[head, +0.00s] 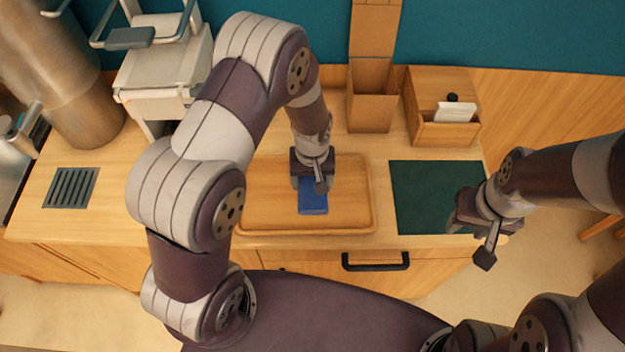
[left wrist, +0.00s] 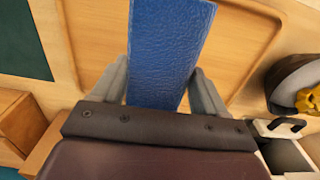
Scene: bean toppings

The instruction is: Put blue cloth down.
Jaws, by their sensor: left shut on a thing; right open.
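The blue cloth (head: 313,198) is a flat, folded rectangle over the wooden tray (head: 352,222). My left gripper (head: 314,186) is shut on the cloth from above. In the left wrist view the cloth (left wrist: 168,50) lies between my two gripper fingers (left wrist: 165,90), with the tray's surface (left wrist: 95,40) behind it. I cannot tell whether the cloth touches the tray. My right gripper (head: 474,232) is open and empty, over the front right edge of the dark green mat (head: 425,185).
A tall wooden holder (head: 369,100) and a wooden box (head: 440,95) with a white card stand behind the tray. A white machine (head: 160,75) and a metal cylinder (head: 62,75) are at the back left. A dark vent grille (head: 70,188) is at the left. Much of the tray is bare.

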